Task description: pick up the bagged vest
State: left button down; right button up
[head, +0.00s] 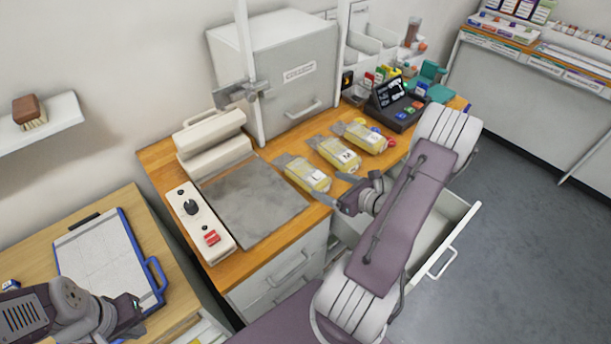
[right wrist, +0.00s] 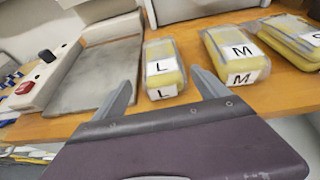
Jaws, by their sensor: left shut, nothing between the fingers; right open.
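Several yellow vests in clear bags lie on the wooden bench top. The nearest bagged vest (head: 307,175) is marked L in the right wrist view (right wrist: 164,72). Beside it lies a bagged vest marked M (head: 339,154), also in the right wrist view (right wrist: 235,57). At least one more bagged vest (head: 364,138) lies beyond it. My right gripper (head: 332,187) is open at the bench's front edge; in the right wrist view its fingers (right wrist: 160,80) point toward the L bag, one on each side, with nothing held. My left gripper (head: 131,316) is shut and empty at the lower left, by the clipboard.
A grey plate (head: 252,203) and a white control box (head: 205,225) sit left of the bags. A grey cabinet (head: 285,75) stands behind. A dark keypad device (head: 397,104) stands right. An open drawer (head: 452,240) juts out below my right arm. A blue-edged clipboard (head: 100,255) lies left.

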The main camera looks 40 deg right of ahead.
aim_at(316, 179)
jog(key=x, duration=0.5)
jog(key=shift+w+f+p, duration=0.15)
jog(key=shift+w+p, duration=0.15)
jog(key=shift+w, duration=0.05)
jog(key=shift+w+a, duration=0.1)
jog(key=shift+w, duration=0.3)
jog(key=x, duration=0.1)
jog(key=p+x, duration=0.1)
jog(key=x, duration=0.2)
jog(key=shift+w+d+f, duration=0.2)
jog(key=shift+w, duration=0.05)
jog(key=shift+c, duration=0.4)
jog(key=shift+s, duration=0.1)
jog(key=c, duration=1.2)
notch_tip(316, 179, up, 10)
jog(key=shift+r, duration=0.1)
